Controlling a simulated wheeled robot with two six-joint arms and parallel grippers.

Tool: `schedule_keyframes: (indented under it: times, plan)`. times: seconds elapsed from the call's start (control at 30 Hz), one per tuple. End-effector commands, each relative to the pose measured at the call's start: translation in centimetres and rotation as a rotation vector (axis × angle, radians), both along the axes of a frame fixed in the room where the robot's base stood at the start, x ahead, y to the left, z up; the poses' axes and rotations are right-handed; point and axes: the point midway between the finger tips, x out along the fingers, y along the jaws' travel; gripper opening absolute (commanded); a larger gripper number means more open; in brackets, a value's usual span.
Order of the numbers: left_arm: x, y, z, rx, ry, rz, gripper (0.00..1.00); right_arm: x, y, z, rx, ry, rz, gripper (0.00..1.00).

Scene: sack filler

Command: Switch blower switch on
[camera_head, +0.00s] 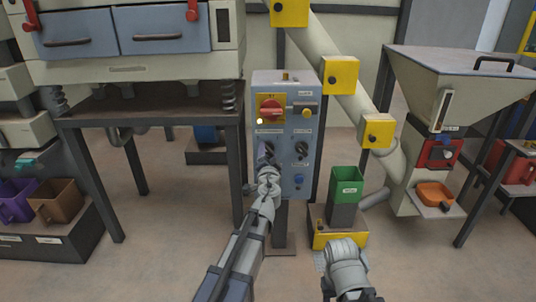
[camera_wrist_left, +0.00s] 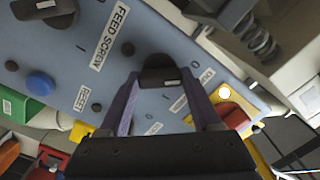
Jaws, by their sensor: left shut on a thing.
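The blue-grey control panel (camera_head: 286,112) stands in the middle of the head view. A dark rotary knob (camera_wrist_left: 160,78) on its left side, which I take to be the blower switch, sits between the fingertips of my left gripper (camera_wrist_left: 162,88). In the head view my left gripper (camera_head: 267,160) is up against the panel and mostly covers this knob. The left wrist view shows it shut on the knob, one finger each side. The knob's label is too small to read. A lit round lamp (camera_wrist_left: 224,93) shows beside the red-and-yellow switch (camera_head: 271,109).
The feed screw knob (camera_head: 301,150) is close to the right of the held knob. The blue reset button (camera_head: 298,181) is below it. A green bin (camera_head: 347,185) and a hopper (camera_head: 455,75) stand to the right. A dark metal table (camera_head: 150,103) is at the left.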

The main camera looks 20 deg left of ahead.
Motion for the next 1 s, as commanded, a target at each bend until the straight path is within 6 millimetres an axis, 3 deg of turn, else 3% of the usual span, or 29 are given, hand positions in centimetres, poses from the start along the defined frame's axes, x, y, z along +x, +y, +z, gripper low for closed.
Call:
schedule_keyframes:
  times: [0.03, 0.27, 0.67, 1.0]
  plan:
    - [0.00, -0.02, -0.01, 0.000, 0.000, 0.000, 0.35, 0.00, 0.00, 0.00, 0.000, 0.000, 0.000, 0.50]
    - [0.00, -0.02, -0.01, 0.000, 0.000, 0.000, 0.10, 0.00, 0.00, -0.01, 0.000, 0.000, 0.000, 0.50]
    - [-0.01, -0.04, -0.01, 0.092, 0.027, 0.000, 0.09, 0.00, 0.00, -0.01, 0.000, 0.000, 0.000, 0.50]
    - [-0.02, -0.04, -0.01, 0.375, 0.107, -0.001, 0.09, 0.00, 0.00, -0.01, 0.000, 0.000, 0.000, 0.50]
